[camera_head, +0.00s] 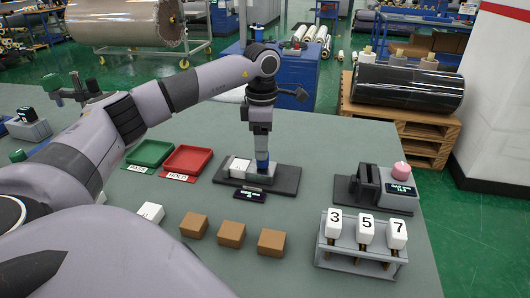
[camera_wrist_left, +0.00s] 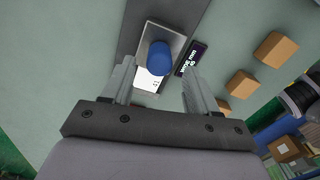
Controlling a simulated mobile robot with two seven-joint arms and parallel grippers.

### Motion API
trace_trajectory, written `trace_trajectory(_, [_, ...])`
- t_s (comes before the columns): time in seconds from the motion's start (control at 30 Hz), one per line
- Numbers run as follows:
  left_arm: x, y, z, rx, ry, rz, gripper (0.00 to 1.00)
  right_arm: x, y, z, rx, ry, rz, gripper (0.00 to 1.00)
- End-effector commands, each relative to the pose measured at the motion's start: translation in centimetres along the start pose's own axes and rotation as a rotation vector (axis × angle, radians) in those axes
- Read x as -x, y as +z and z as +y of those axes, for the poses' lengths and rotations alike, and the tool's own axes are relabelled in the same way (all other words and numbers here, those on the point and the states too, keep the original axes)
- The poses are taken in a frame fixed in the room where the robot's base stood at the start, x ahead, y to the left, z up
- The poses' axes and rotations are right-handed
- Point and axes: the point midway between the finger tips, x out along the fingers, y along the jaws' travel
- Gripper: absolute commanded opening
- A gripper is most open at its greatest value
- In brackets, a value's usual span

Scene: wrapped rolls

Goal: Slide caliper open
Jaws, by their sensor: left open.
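A device with a dark upright jaw block, a pink knob and a small display starting with "GAP" (camera_head: 398,194) stands at the right of the table; it looks like the caliper. My left gripper (camera_head: 262,151) points straight down, away from it, over a grey device on a dark base plate (camera_head: 284,182). A blue round knob (camera_head: 262,166) on that device is just under the fingers. In the left wrist view my left gripper (camera_wrist_left: 159,68) is open, with the blue knob (camera_wrist_left: 158,56) lying between the finger lines. I cannot tell whether the fingers touch it. My right gripper is not seen.
A green tray (camera_head: 150,153) and a red tray (camera_head: 188,161) lie left of the device. Several brown blocks (camera_head: 231,234) stand in front, by a white block (camera_head: 150,212). A rack (camera_head: 355,262) holds white pieces marked 3, 5 and 7. A small display (camera_head: 250,196) fronts the device.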

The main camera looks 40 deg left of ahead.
Motion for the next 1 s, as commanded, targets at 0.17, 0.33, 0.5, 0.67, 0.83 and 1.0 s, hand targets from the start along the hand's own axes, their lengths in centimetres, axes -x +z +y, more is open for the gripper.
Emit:
trace_trajectory(0.17, [-2.6, 0.0, 0.0, 0.000, -0.002, 0.000, 0.59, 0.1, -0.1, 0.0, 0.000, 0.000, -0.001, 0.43])
trace_trajectory(0.33, [-3.8, 0.0, 0.0, -0.001, 0.000, -0.001, 0.59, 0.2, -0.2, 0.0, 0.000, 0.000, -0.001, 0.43])
trace_trajectory(0.5, [-4.0, 0.0, 0.0, -0.001, 0.000, -0.001, 0.59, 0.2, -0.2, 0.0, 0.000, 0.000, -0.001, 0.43])
trace_trajectory(0.67, [-4.0, 0.0, 0.0, -0.001, 0.000, -0.001, 0.39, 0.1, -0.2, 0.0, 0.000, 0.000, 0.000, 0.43])
trace_trajectory(0.83, [-4.0, 0.1, 0.0, -0.001, 0.000, -0.002, 0.00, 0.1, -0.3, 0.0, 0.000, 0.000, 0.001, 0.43])
trace_trajectory(1.0, [-3.9, 0.6, -0.1, -0.003, -0.001, -0.002, 0.00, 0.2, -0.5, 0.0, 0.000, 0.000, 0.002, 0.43])
